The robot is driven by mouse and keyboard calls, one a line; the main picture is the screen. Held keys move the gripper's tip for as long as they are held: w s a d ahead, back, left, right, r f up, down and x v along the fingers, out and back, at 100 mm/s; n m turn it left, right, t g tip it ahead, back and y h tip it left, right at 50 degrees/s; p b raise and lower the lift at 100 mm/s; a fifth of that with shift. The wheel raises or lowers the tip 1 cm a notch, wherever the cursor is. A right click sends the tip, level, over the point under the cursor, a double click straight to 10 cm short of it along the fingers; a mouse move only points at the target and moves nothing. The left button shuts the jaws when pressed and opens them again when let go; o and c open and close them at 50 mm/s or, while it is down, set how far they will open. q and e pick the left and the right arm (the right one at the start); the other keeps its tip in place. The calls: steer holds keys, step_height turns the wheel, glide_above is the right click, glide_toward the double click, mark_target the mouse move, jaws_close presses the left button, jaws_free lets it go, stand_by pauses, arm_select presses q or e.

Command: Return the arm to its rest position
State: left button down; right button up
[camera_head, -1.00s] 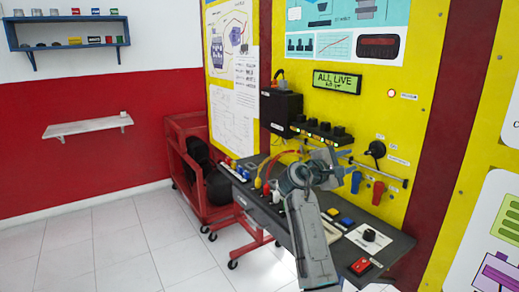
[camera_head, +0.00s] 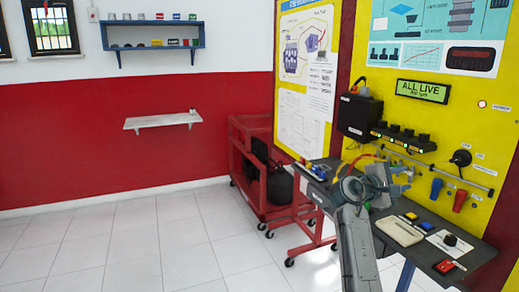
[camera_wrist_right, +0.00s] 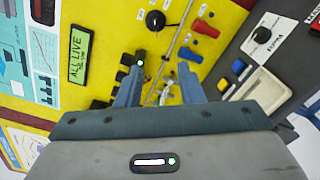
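My right arm reaches in from the bottom of the head view. Its gripper (camera_head: 386,184) is above the grey bench (camera_head: 466,254), in front of the yellow panel (camera_head: 410,130). In the right wrist view the two fingers (camera_wrist_right: 160,86) stand apart, with nothing held between them. The fingers point toward the yellow panel, where the "ALL LIVE" display (camera_wrist_right: 80,55) shows; it also shows in the head view (camera_head: 423,90). My left gripper is not in view.
Blue and red plugs (camera_head: 459,201) hang on the panel. A red cart (camera_head: 251,150) stands behind the bench. The tiled floor at left is clear.

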steer(key=s+f+m+y, duration=0.25)
steer(key=s+f, duration=0.35)
steer(key=f, duration=0.4)
steer(key=s+f+m+y, duration=0.1)
steer(key=s+f+y, duration=0.2)
steer(key=s+f, duration=0.5)
steer(key=s+f+m+y, duration=0.15)
steer(key=s+f, duration=0.25)
steer(key=f, duration=0.8)
steer(key=s+a+f+m+g+y, duration=0.1)
steer(key=s+a+f+y, duration=0.2)
steer(key=s, duration=0.7)
steer(key=s+a+f+m+g+y, duration=0.1)
steer(key=s+a+f+m+y, duration=0.2)
steer(key=s, duration=0.6)
steer(key=s+a+f+g+y, duration=0.15)
steer(key=s+a, duration=0.25)
steer(key=s, duration=0.6)
step_height(320, 180, down, 28)
steer(key=w+d+g+y, duration=0.1)
steer(key=d, duration=0.1)
steer(key=s+f, duration=0.7)
steer(key=f, duration=0.3)
steer(key=s+d+f+g, duration=0.1)
steer(key=s+f, duration=0.7)
steer(key=f, duration=0.1)
steer(key=shift+d+f+m, duration=0.3)
steer(key=shift+f+m, duration=0.1)
